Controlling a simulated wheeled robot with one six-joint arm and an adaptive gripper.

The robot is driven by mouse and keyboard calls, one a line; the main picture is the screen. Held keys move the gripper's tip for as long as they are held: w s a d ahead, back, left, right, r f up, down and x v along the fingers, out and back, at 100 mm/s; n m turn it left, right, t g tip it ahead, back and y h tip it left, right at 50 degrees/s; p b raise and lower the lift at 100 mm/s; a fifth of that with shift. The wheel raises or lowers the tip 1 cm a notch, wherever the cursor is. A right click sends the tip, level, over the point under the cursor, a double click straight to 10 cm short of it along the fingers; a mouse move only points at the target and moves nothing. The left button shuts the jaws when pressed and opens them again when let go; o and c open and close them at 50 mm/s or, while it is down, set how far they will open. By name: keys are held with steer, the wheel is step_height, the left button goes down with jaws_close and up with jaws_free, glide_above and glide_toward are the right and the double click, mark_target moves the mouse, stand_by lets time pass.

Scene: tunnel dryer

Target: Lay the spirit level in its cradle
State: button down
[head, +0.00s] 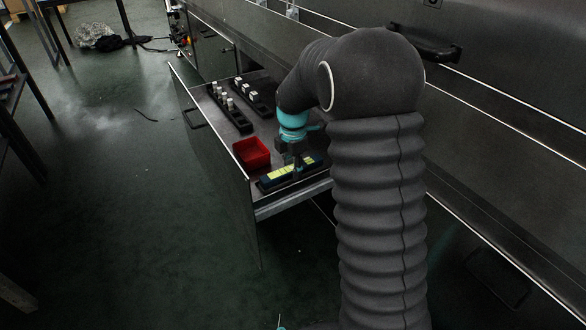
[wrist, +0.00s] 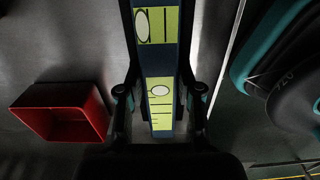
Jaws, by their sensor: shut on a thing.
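The spirit level (head: 285,173), dark blue with yellow-green faces, is at the near end of the open drawer in the head view. In the wrist view the level (wrist: 160,92) runs up the middle, between the two fingers. My gripper (wrist: 160,100) is shut on it; in the head view my gripper (head: 292,160) points down onto it. A dark edge (head: 264,188) shows around the level and looks like the cradle. I cannot tell whether the level rests in it or is held just above.
The open drawer (head: 222,137) also holds a red open box (head: 251,153), left of the level. The box (wrist: 62,112) shows left of my fingers in the wrist view. Two dark racks (head: 233,120) with pale pieces stand farther back. The drawer's front wall is close to the level.

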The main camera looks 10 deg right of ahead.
steer(key=c, duration=0.8)
jaws_free()
steer(key=shift+f, duration=0.15)
steer(key=shift+o, duration=0.2)
step_height(320, 180, up, 11)
steer(key=p, duration=0.2)
steer(key=s+r+m+t, duration=0.2)
steer(key=s+r+m, duration=0.3)
steer(key=s+r, duration=0.25)
steer(key=s+m+t, duration=0.3)
steer(key=s+m, duration=1.3)
steer(key=s, duration=0.7)
steer(key=shift+m+t, duration=0.3)
